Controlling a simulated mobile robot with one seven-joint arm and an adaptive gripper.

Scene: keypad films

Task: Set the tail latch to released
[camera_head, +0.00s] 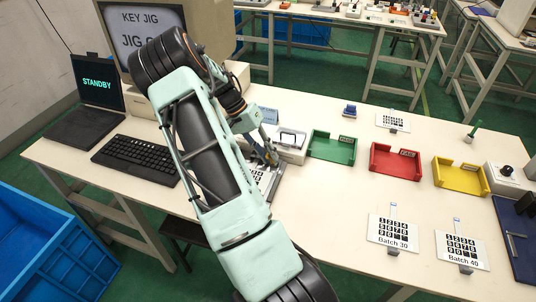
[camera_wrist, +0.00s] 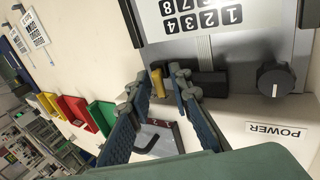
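The grey jig (camera_wrist: 255,50) holds a keypad film (camera_wrist: 195,18) with black number keys, and the film's pale tail runs to a black bar (camera_wrist: 209,84). A yellow tab (camera_wrist: 158,83) beside this bar looks like the handle of the tail latch; I cannot tell its setting. My gripper (camera_wrist: 158,86) is open, with its two fingers apart on either side of the yellow tab. Whether they touch it I cannot tell. In the head view my gripper (camera_head: 266,152) is over the jig, and my arm hides much of it.
A black knob (camera_wrist: 275,80) and a POWER label (camera_wrist: 276,132) are close to the gripper. Green (camera_head: 333,148), red (camera_head: 396,163) and yellow (camera_head: 460,177) trays stand to the right. A keyboard (camera_head: 138,157) and a laptop reading STANDBY (camera_head: 97,84) are at left. Spare films (camera_head: 393,233) lie at front right.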

